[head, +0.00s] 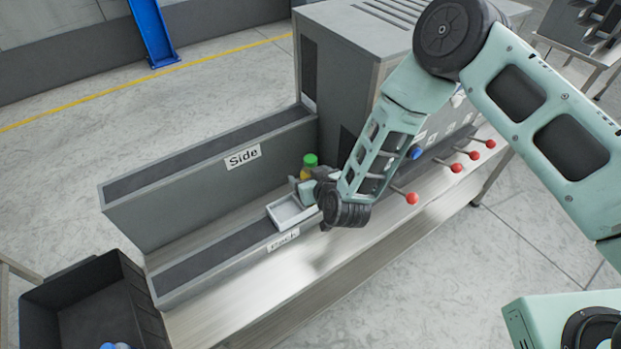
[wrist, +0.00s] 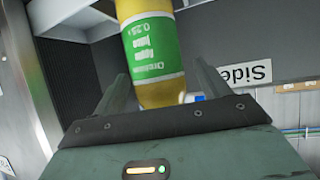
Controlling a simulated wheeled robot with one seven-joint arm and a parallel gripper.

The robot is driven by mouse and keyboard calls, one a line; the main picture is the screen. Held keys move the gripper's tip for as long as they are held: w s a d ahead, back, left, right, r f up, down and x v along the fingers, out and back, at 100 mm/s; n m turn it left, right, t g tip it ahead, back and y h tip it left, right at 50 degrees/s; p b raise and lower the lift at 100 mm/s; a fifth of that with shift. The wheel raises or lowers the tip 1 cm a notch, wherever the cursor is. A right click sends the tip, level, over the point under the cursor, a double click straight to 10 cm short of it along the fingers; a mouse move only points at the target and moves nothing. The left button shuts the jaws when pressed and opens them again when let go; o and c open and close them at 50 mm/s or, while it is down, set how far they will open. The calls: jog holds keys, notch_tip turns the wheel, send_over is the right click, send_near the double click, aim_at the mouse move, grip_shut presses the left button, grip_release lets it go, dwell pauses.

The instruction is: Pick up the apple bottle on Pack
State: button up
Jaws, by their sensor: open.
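A bottle with a green cap and yellow body (head: 306,172) stands at the right end of the Pack lane, beside the machine housing. In the wrist view the yellow bottle (wrist: 158,94) carries a green label with white upside-down print; I cannot read the flavour surely. My gripper (head: 310,187) is at the bottle, partly hiding its lower part in the head view. In the wrist view the two fingers of my gripper (wrist: 163,78) stand apart on either side of the bottle, with gaps showing. The Pack lane (head: 215,262) has a dark belt.
The Side lane (head: 190,185) rises behind. A black crate (head: 45,293) with blue items is at lower left. Red knobs (head: 411,198) project from the machine (head: 345,45) near my arm.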

jog(key=c, duration=1.2)
jog(key=shift+r, duration=0.1)
